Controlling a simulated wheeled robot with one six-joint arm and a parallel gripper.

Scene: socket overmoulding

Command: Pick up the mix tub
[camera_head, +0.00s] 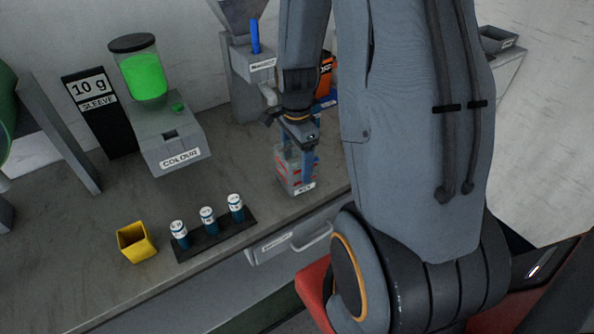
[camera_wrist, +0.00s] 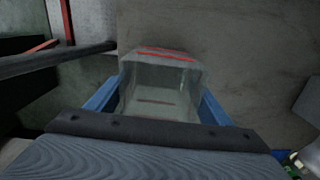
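The mix tub (camera_head: 296,181) is a clear, boxy container with red bands and a label at its foot. It appears upright on the grey bench, near the front edge. My gripper (camera_head: 296,163) points down over it, with its blue fingers at opposite sides of the tub. In the wrist view, the tub (camera_wrist: 160,85) lies between the two blue fingers (camera_wrist: 158,98). No clear gap shows there, but I cannot tell whether the fingers press on it. The tub looks empty.
The COLOUR dispenser (camera_head: 180,150), a yellow cup (camera_head: 135,243) and a dark rack (camera_head: 222,238) with three blue vials stand to the left. A grey hopper machine (camera_head: 250,72) stands behind. A drawer handle (camera_head: 313,240) is below the bench edge. Bench between rack and tub is clear.

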